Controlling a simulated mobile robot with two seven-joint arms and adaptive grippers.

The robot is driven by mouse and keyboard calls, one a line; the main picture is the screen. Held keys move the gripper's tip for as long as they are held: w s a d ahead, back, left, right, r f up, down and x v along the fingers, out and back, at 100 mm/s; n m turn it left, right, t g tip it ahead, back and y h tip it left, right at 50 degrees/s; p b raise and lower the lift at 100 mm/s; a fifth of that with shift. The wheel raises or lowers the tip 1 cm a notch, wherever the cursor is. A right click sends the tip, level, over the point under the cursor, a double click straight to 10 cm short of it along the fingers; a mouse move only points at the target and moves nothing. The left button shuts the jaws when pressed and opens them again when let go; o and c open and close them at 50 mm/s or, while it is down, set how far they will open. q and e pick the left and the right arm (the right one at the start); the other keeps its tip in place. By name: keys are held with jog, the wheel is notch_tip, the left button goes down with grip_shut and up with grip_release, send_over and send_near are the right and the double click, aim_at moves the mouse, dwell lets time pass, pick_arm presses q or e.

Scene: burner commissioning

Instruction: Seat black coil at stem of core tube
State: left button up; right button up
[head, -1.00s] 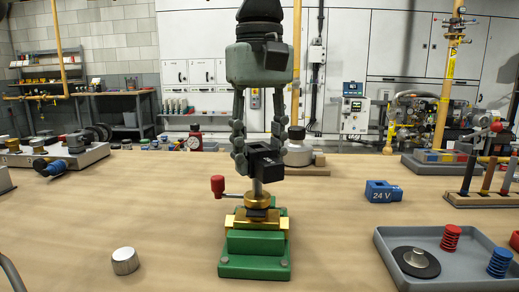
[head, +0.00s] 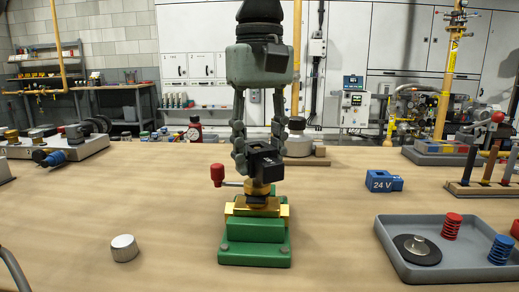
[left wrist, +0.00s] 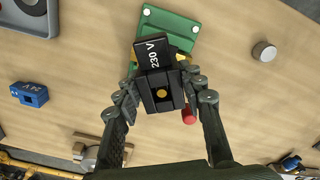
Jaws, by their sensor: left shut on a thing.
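The black coil (head: 266,166) is held between the fingers of my left gripper (head: 260,158), which is shut on it. It is marked 230 V in the left wrist view (left wrist: 154,55). The coil is around the core tube's stem, low over the brass body (head: 257,188) on the green block (head: 255,249). In the left wrist view a brass-coloured round end (left wrist: 162,93) shows inside the coil's hole. I cannot tell whether the coil's underside touches the brass. My right gripper is not in view.
A red-knobbed lever (head: 217,175) sticks out left of the brass body. A blue 24 V coil (head: 384,182) lies to the right. A grey tray (head: 400,268) with springs and a dark disc is at front right. A silver cap (head: 124,248) stands at front left.

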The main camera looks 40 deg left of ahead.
pick_arm(q)
jog(key=shift+f+b, duration=0.5)
jog(key=shift+f, duration=0.5)
jog(key=o, duration=1.4)
jog(key=shift+c, duration=0.2)
jog(key=shift+r, duration=0.1)
notch_tip(320, 180, up, 12)
